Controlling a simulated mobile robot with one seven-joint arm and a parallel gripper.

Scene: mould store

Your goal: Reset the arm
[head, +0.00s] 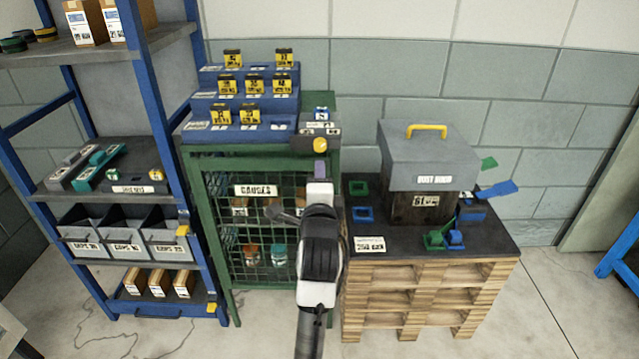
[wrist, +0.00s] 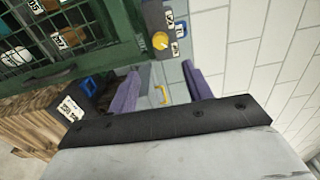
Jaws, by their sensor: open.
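My gripper (head: 320,172) is raised in front of the green cabinet at the middle of the head view, with my arm reaching up from the bottom edge. In the wrist view the two purple fingers of my gripper (wrist: 160,88) stand apart with nothing held between them.
The green cabinet (head: 222,230) carries blue steps (head: 241,134) with yellow tags and a yellow knob (head: 320,145). Right, a pallet stack (head: 425,300) bears the grey dust hood (head: 428,160) and blue and green pieces. Left is a blue shelf rack (head: 85,120). Floor at lower right is clear.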

